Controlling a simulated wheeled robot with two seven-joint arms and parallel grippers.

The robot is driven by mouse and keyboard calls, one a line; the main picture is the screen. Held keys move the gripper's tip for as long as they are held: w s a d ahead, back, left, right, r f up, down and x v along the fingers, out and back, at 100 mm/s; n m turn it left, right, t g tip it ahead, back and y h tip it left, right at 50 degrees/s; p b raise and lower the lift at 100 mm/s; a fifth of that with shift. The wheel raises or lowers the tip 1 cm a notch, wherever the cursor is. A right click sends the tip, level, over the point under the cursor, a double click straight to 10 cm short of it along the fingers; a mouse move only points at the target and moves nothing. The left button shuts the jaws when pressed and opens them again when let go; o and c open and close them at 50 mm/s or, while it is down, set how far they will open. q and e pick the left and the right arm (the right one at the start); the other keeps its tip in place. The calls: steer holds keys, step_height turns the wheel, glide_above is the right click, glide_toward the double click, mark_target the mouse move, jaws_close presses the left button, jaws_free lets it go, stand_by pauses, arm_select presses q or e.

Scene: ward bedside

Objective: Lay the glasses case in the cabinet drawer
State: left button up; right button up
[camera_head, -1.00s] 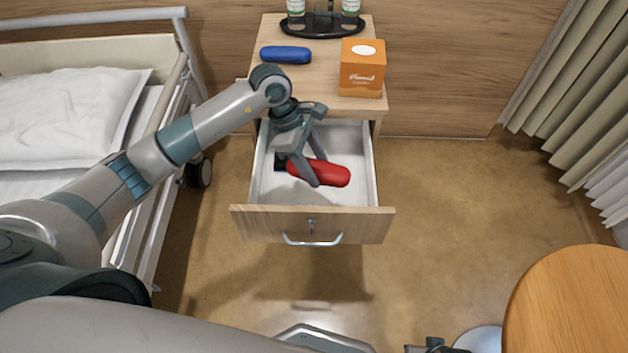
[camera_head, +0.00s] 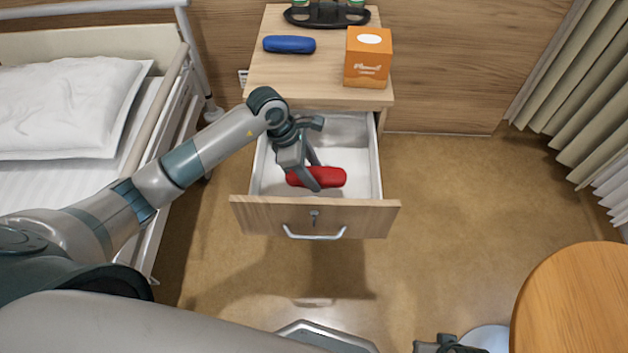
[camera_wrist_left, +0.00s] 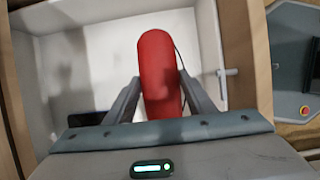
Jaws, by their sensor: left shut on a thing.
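The red glasses case (camera_head: 328,177) is between the fingers of my left gripper (camera_head: 313,184), which is shut on it. It is over the inside of the open cabinet drawer (camera_head: 272,180). I cannot tell whether the case touches the drawer floor. In the left wrist view the case (camera_wrist_left: 160,62) lies lengthwise between both fingers, with the drawer's white walls around it. A blue case (camera_head: 289,44) lies on the cabinet top. A dark part that seems to be my right gripper (camera_head: 443,344) shows at the bottom edge, mostly cut off.
An orange box (camera_head: 368,58) and a black tray (camera_head: 327,20) with bottles stand on the cabinet top (camera_head: 300,78). A dark flat object (camera_wrist_left: 86,118) lies in the drawer. The bed (camera_head: 70,185) is at left, a round wooden table (camera_head: 575,310) at lower right. Floor right of the drawer is clear.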

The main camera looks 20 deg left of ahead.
arm_select(q)
steer(key=shift+f, duration=1.75)
steer(key=shift+f, duration=1.85)
arm_select(e)
steer(key=shift+r, duration=0.1)
arm_select(q)
steer(key=shift+f, duration=0.1)
steer(key=o, duration=1.1)
arm_select(e)
steer(key=shift+r, duration=0.4)
steer(key=shift+f, duration=0.2)
